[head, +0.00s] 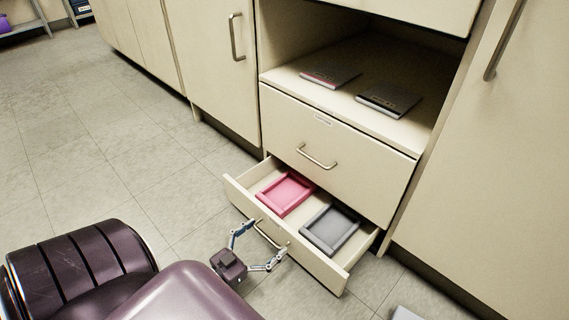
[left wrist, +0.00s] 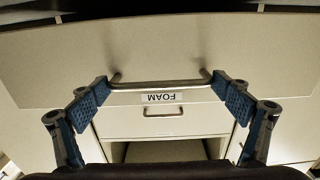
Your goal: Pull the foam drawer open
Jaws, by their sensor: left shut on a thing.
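The foam drawer (head: 316,266) is the lowest drawer of the cabinet and stands pulled out, its inside showing from above. A pink foam tray (head: 285,193) and a grey foam tray (head: 331,229) lie in it side by side. My left gripper (head: 272,235) is at the drawer front, shut on its bar handle (head: 266,236). In the left wrist view the two blue-padded fingers are at the two ends of the handle (left wrist: 160,84). A label reading FOAM, upside down there, is on the drawer front (left wrist: 160,50).
Tall cabinet doors stand on both sides. The tiled floor (head: 130,150) to the left is clear.

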